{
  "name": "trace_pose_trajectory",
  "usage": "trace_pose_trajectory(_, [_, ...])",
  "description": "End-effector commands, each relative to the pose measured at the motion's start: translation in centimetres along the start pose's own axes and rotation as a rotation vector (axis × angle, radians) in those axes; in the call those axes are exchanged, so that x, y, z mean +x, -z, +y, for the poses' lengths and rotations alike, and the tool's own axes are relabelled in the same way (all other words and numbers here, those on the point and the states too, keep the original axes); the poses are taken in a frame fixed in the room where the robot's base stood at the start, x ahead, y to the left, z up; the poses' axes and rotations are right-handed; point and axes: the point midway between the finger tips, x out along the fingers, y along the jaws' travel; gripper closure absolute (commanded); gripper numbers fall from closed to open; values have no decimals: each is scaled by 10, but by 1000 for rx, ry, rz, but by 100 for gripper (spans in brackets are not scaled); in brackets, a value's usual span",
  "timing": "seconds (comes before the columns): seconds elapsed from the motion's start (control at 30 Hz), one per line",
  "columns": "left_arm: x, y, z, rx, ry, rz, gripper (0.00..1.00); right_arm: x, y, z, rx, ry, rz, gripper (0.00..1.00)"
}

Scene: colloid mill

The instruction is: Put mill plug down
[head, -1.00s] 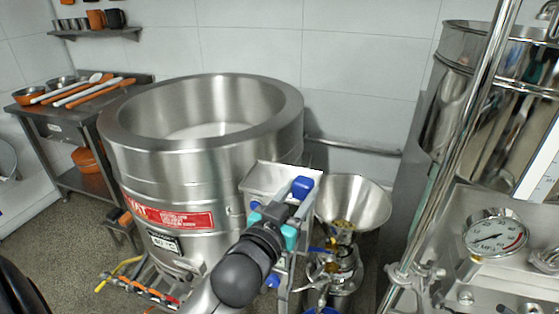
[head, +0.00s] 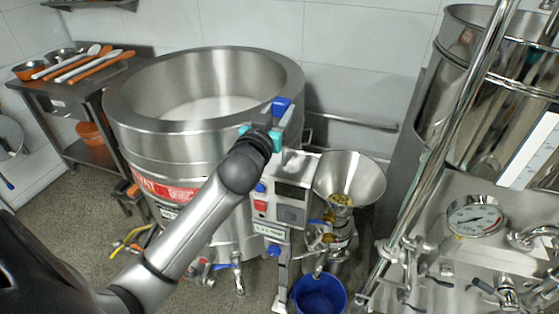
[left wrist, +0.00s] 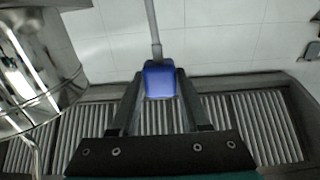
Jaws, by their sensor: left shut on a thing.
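The blue mill plug (head: 282,103) is held at the end of my left gripper (head: 279,114), in front of the right rim of the big steel vat. In the left wrist view the plug (left wrist: 159,81) sits between the two dark fingers of my left gripper (left wrist: 160,92), with a grey cable or rod running up from it. The fingers are shut on it. The colloid mill, with a steel funnel (head: 350,176) and a control box (head: 287,207), stands below and right of the gripper. My right gripper is not in view.
The steel vat (head: 130,128) stands behind my left arm. A blue bucket (head: 320,294) is on the floor below the mill. A steel machine with a gauge (head: 475,217) and pipes is at right. A table (head: 65,92) with utensils is at left.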

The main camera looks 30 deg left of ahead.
Motion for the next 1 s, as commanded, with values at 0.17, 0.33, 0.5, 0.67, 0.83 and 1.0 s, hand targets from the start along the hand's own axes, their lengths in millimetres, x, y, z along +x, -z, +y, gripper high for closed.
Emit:
trace_pose_trajectory(0.17, [0, -54, 0, -2, 1, -3, 100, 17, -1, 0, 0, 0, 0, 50])
trace_pose_trajectory(0.33, [0, -84, 1, -1, -1, 0, 100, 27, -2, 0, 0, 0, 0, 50])
trace_pose_trajectory(0.5, [0, -95, 0, -1, 0, 3, 100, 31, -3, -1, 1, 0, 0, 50])
trace_pose_trajectory(0.67, [0, -122, 0, -2, 1, 0, 100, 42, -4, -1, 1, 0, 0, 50])
trace_pose_trajectory(0.83, [0, -135, 0, -2, -1, 2, 100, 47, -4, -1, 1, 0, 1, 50])
trace_pose_trajectory(1.0, [0, -134, 0, -1, -1, 4, 100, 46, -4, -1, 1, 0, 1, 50])
